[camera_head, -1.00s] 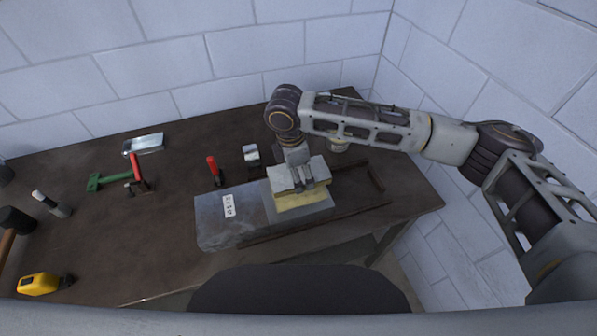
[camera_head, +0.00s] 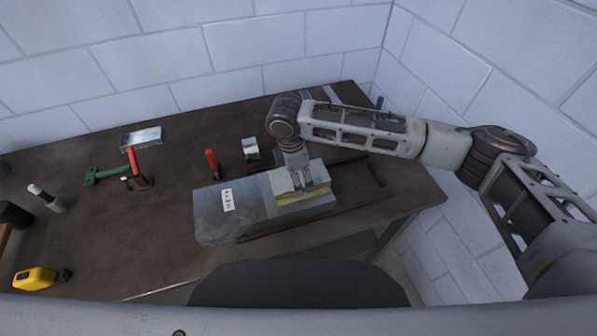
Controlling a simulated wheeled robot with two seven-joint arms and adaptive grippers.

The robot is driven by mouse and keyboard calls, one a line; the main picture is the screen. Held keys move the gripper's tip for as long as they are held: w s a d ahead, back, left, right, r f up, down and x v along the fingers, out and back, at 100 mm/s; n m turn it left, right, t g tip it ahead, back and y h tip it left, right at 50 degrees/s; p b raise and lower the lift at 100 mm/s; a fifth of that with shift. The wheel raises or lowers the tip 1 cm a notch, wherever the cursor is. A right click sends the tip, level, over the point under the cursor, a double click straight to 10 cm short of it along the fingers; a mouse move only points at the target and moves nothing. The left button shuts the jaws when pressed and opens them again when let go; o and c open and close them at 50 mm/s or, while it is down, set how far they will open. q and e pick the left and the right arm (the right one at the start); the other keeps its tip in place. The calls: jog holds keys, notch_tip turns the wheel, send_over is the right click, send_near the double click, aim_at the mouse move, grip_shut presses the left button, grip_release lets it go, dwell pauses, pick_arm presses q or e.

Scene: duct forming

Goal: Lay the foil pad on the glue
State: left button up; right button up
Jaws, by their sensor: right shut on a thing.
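A grey sheet-metal duct (camera_head: 209,215) with a small white label lies near the front edge of the table. The foil pad (camera_head: 283,187), silver on top with a yellowish edge, is over the right part of the duct. My right gripper (camera_head: 303,188) is shut on the foil pad from above. The pad looks level and very close to the metal; I cannot tell if it touches. Any glue is hidden under the pad. My left gripper is not in view.
Around the brown table (camera_head: 130,235) lie a red-handled tool (camera_head: 211,163), a small metal piece (camera_head: 250,148), a green tool (camera_head: 104,175), a metal tray (camera_head: 141,138), a yellow tape measure (camera_head: 36,279) and a hammer (camera_head: 14,217). Dark bars (camera_head: 373,172) frame the duct's right side.

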jog(key=shift+f, duration=0.8)
jog(key=o, duration=1)
jog(key=shift+o, duration=0.2)
jog(key=shift+r, duration=0.1)
notch_tip(320, 180, up, 12)
jog(key=a, duration=0.1)
jog(key=shift+s+a, duration=0.2)
jog(key=shift+s, duration=0.05)
jog(key=shift+f, duration=0.2)
dwell(0.7)
